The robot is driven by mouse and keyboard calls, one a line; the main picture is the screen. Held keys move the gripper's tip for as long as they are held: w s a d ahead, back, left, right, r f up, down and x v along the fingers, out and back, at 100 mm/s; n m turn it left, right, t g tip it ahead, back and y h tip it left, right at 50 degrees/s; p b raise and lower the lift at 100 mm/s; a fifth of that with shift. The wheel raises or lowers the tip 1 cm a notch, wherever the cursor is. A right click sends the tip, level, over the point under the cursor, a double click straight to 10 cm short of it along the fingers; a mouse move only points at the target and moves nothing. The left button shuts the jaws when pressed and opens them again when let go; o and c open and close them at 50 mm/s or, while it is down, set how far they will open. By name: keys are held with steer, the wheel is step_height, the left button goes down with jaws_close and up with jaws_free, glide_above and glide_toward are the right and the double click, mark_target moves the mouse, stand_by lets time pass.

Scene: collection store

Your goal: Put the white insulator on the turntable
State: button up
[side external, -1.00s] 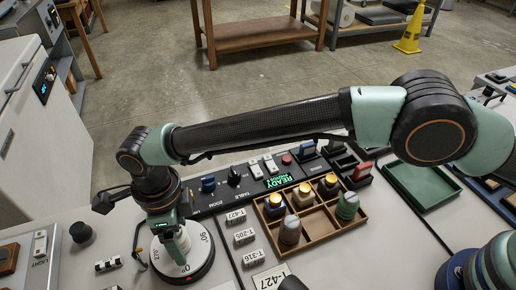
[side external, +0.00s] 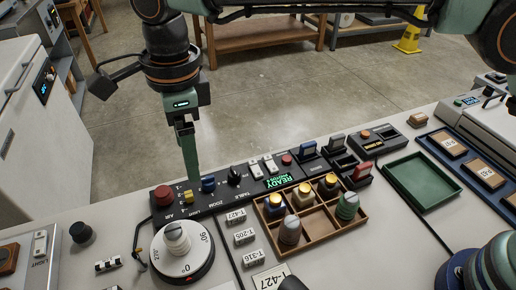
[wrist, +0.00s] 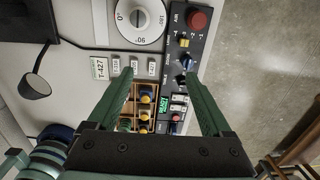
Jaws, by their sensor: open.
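The white insulator (side external: 176,238) stands upright on the round white turntable (side external: 202,248), near its middle. In the wrist view the insulator (wrist: 137,15) shows from above on the turntable (wrist: 153,27), at the top edge of the picture. My gripper (side external: 190,181) is raised well above the bench, behind and above the turntable in the side view, pointing down. It is apart from the insulator. In the wrist view its two fingers (wrist: 158,75) are spread with nothing between them.
A wooden compartment tray (side external: 325,238) holds several other insulators to the right of the turntable. A black control panel (side external: 222,197) with knobs and a red button runs behind. A green tray (side external: 420,180) is empty. Label tags (side external: 242,237) lie between turntable and wooden tray.

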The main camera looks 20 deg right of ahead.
steer(key=w+d+r+n+t, duration=0.1)
steer(key=d+r+n, duration=0.2)
steer(key=d, duration=0.5)
steer(key=w+d+r+n+t+y, duration=0.1)
steer(key=d+r+n, duration=0.2)
steer(key=d, duration=0.5)
steer(key=w+d+r+n+t, duration=0.1)
steer(key=d+r+n, duration=0.2)
steer(key=d, duration=0.5)
steer(key=s+d+f+n+t, duration=0.1)
steer(key=s+d+n, duration=0.3)
steer(key=d, duration=0.5)
steer(key=s+d+f+n+t+h, duration=0.1)
steer(key=s+d+f+n, duration=0.2)
steer(key=s+d, duration=0.3)
steer(key=d+n, duration=0.1)
steer(key=d, duration=0.2)
steer(key=shift+s+f+n, duration=0.25)
steer(key=shift+s+n, duration=0.05)
steer(key=shift+n, duration=0.1)
